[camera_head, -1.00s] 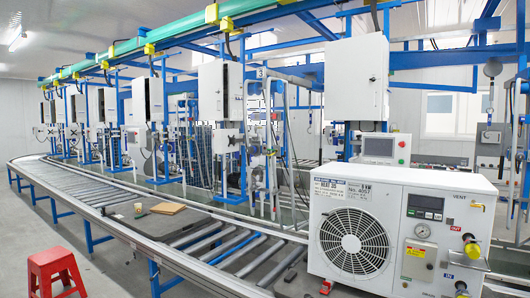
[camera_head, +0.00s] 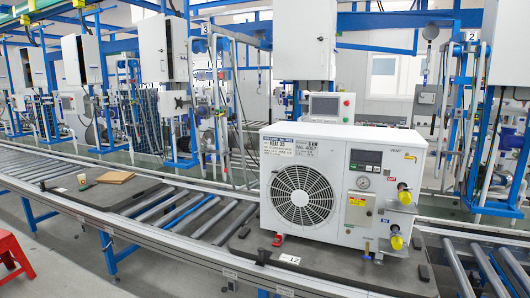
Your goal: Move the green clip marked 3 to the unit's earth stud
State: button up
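The unit (camera_head: 345,187) is a white box with a round fan grille on its left and a small display at its upper right. It stands on a dark pallet (camera_head: 330,262) on the roller conveyor. Two yellow-capped ports (camera_head: 397,241) stick out at its right side. I cannot make out an earth stud on it. I cannot make out a green clip marked 3 anywhere. A sign with a 3 (camera_head: 204,29) hangs at a station behind, left of the unit. My gripper is not in view.
The conveyor rail (camera_head: 175,241) runs across the front, between me and the unit. A red stool (camera_head: 14,255) stands at the left edge. A brown board (camera_head: 115,177) and a small cup lie on the conveyor. A sign with a 2 (camera_head: 472,36) hangs at right. Floor shows clear at lower left.

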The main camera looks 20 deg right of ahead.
aim_at(221, 112)
jog(key=i+j, duration=0.15)
jog(key=i, duration=0.35)
jog(key=i+j, duration=0.2)
jog(key=i, duration=0.3)
jog(key=i+j+z, duration=0.1)
jog(key=i, duration=0.4)
jog(key=i+j, duration=0.25)
jog(key=i, duration=0.25)
jog(key=i+j, duration=0.25)
jog(key=i, duration=0.25)
jog(key=i+j, duration=0.2)
jog(key=i, duration=0.3)
jog(key=l+z, duration=0.05)
